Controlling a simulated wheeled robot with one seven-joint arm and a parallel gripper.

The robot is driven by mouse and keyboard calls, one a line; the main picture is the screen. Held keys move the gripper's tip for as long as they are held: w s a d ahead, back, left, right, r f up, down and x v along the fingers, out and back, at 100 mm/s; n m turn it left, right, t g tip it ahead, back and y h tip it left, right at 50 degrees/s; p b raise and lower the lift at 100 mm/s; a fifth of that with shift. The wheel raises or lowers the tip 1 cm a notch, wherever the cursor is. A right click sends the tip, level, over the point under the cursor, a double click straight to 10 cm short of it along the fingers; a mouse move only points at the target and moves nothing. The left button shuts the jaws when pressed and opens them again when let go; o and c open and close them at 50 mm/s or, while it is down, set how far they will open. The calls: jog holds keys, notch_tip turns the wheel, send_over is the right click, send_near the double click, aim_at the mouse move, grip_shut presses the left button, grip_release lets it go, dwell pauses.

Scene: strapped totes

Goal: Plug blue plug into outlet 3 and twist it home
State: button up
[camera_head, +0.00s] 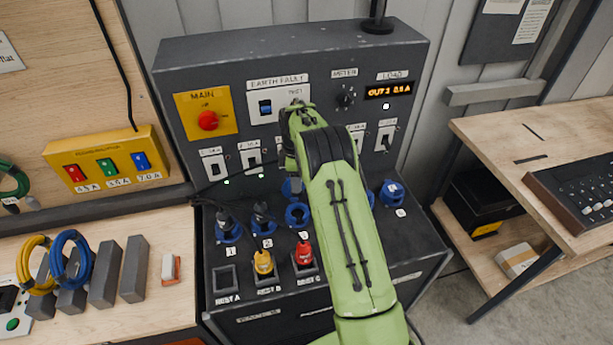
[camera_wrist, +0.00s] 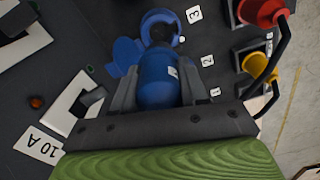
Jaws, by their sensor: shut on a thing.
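My gripper (camera_wrist: 160,88) is shut on the blue plug (camera_wrist: 158,82), with a grey finger on each side of it in the wrist view. The plug's far end points at outlet 3 (camera_wrist: 176,22), a blue ring with a dark opening and its blue lid (camera_wrist: 127,52) swung open. The plug's front overlaps the outlet in this view; I cannot tell whether they touch. In the head view, outlet 3 (camera_head: 298,215) shows beside my arm. My gripper there (camera_head: 290,165) is mostly hidden by my green arm, and the plug cannot be made out for sure.
Outlets 1 (camera_head: 228,228) and 2 (camera_head: 263,218) hold dark plugs. A yellow plug (camera_head: 263,262) and a red plug (camera_head: 304,253) stand in rests B and C; rest A (camera_head: 226,278) is empty. Breaker switches (camera_head: 213,165) line the panel behind. A blue outlet (camera_head: 391,193) is at right.

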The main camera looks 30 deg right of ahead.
jog(key=shift+a+f+b, duration=0.15)
jog(key=shift+f+b, duration=0.3)
jog(key=shift+f, duration=0.35)
jog(key=shift+f+b, duration=0.55)
jog(key=shift+f, duration=0.3)
jog(key=shift+f+b, duration=1.5)
jog(key=shift+f, duration=0.8)
jog(key=shift+f+b, duration=1.45)
jog(key=shift+f, duration=0.5)
jog(key=m, duration=0.4)
jog(key=shift+m+b, duration=0.35)
jog(key=shift+m, duration=0.75)
grip_shut()
jog(key=m, duration=0.3)
jog(key=shift+m+b, duration=0.45)
jog(key=shift+m, duration=1.45)
jog(key=o, duration=1.2)
grip_release()
